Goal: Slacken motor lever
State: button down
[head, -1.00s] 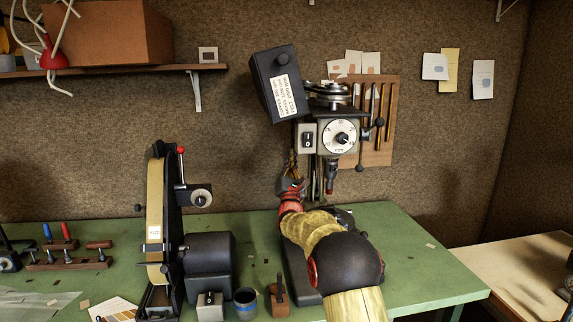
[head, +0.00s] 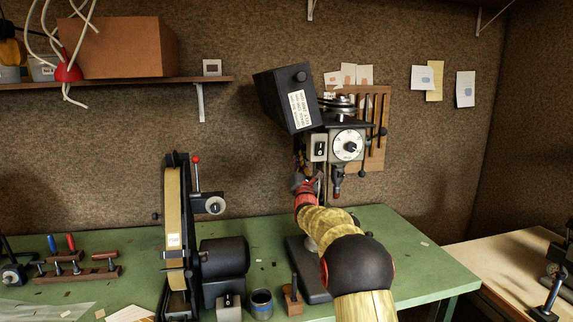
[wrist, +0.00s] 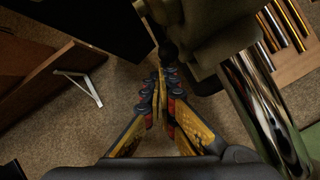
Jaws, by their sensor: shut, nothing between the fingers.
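The drill press (head: 349,146) stands at the back of the green bench, with a dial, a switch box and a tilted open black cover (head: 284,98). My gripper (head: 308,178) is below and left of the switch box, partly hidden by my own arm. In the wrist view my gripper (wrist: 166,78) has its fingers together and empty. A dark rounded knob (wrist: 168,50) shows just beyond the fingertips, beside the press body. I cannot tell whether it is the motor lever or whether the fingers touch it.
A belt sander (head: 178,235) stands left on the green bench (head: 400,235), with a small cup (head: 261,304) in front. A wall tool rack (head: 378,110) is behind the press. A shelf (head: 120,82) is upper left. The bench's right part is clear.

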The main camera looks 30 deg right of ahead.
jog(key=shift+s+r, duration=0.25)
jog(key=shift+r, duration=0.25)
jog(key=shift+f, duration=0.1)
dwell(0.9)
